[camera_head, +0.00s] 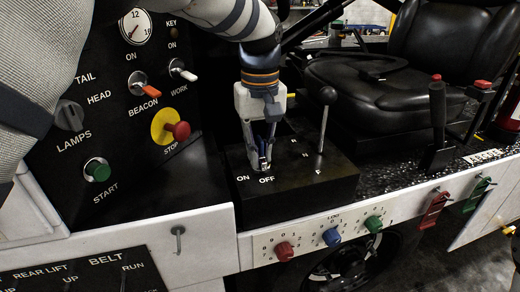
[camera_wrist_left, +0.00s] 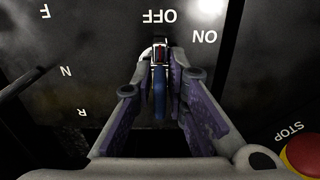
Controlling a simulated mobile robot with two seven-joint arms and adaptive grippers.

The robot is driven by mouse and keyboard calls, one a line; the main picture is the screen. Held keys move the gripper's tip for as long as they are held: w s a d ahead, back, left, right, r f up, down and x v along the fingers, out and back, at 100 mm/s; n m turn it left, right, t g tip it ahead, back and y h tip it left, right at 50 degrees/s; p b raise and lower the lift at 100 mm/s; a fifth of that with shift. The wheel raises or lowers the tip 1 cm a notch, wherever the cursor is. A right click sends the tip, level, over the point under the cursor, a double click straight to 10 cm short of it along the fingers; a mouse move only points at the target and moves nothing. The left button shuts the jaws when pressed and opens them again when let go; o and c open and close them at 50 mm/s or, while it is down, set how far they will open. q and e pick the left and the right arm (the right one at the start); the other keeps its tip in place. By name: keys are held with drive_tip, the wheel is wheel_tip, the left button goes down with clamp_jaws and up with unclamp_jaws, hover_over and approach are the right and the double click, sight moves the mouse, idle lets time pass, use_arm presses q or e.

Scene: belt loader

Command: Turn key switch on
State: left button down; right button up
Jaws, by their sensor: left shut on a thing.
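My left gripper (camera_head: 264,158) points down at the black box (camera_head: 315,178), beside the white ON and OFF labels. In the left wrist view its two fingers (camera_wrist_left: 162,85) stand on either side of the blue key (camera_wrist_left: 159,92), which they grip. The key's far end, with a small red and metal part, lies just below the OFF label (camera_wrist_left: 159,16) in that view. The ON label (camera_wrist_left: 204,37) is off to the right. The fingers hide most of the key switch in the head view. My right gripper is not in view.
A shift lever (camera_head: 325,115) stands on the box just right of my left gripper. The upright panel on the left bears a red stop button (camera_head: 180,131) and a green start button (camera_head: 98,171). Coloured knobs (camera_head: 331,237) line the front edge. A black seat (camera_head: 400,75) is behind.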

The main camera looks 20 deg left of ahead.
use_arm(q)
drive_tip(key=shift+r+m, duration=0.1)
drive_tip(key=shift+m, duration=0.6)
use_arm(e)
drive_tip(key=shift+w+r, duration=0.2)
use_arm(q)
drive_tip(key=shift+m+p, duration=0.3)
drive_tip(key=shift+m, duration=1.6)
drive_tip(key=shift+m+p, duration=0.3)
drive_tip(key=shift+m, duration=2.6)
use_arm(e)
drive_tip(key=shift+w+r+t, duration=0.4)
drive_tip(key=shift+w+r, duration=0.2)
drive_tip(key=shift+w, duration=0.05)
use_arm(q)
drive_tip(key=shift+m, duration=0.6)
drive_tip(key=c, duration=1.6)
unclamp_jaws()
